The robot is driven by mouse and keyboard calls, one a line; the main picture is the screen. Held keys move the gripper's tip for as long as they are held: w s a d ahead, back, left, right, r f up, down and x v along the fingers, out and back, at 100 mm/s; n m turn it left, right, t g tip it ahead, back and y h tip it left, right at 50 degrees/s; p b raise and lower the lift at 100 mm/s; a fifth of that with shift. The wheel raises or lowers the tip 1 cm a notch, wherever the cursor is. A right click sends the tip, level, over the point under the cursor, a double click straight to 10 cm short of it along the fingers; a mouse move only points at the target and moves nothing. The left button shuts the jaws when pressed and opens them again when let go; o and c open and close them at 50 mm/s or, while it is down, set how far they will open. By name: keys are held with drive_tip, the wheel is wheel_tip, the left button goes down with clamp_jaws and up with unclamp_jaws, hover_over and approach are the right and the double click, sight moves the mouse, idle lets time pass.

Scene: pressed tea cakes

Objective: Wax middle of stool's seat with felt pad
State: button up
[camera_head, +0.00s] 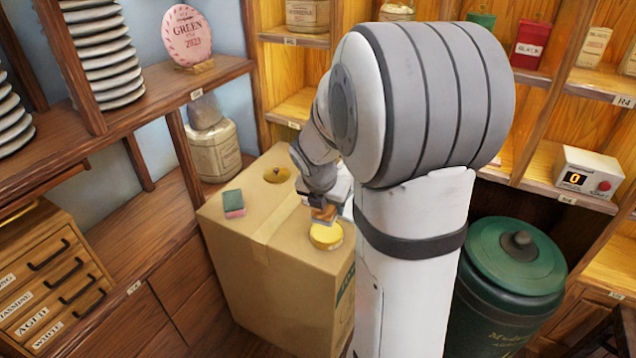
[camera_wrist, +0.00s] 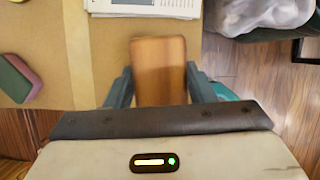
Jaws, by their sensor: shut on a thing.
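My gripper (camera_head: 322,207) is over the top of a large cardboard box. It is shut on a brown wooden-looking block (camera_head: 325,215), which I take to be the felt pad's back. In the wrist view the block (camera_wrist: 158,70) stands between the two fingers (camera_wrist: 160,88); no felt face shows. A round yellow tin, perhaps of wax (camera_head: 326,237), sits on the box just below the block. I cannot tell whether block and tin touch. The tin is hidden in the wrist view.
The cardboard box (camera_head: 270,285) also bears a green-and-pink sponge (camera_head: 233,203), a round brass-coloured thing (camera_head: 277,174) and a white printed item (camera_wrist: 145,6). A green lidded bin (camera_head: 510,290) stands right. Shelves line the left and back.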

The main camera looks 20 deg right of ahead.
sight(326, 232)
drive_tip(key=shift+w+d+f, duration=0.1)
drive_tip(key=shift+w+f, duration=0.05)
drive_tip(key=shift+w, duration=0.2)
wheel_tip(326, 232, down, 6)
drive_tip(key=b, duration=0.6)
drive_tip(key=shift+r, duration=0.2)
drive_tip(key=shift+f, duration=0.35)
idle(2.1)
drive_tip(key=shift+r, duration=0.15)
wheel_tip(326, 232, up, 7)
drive_tip(key=p, duration=0.8)
idle(0.7)
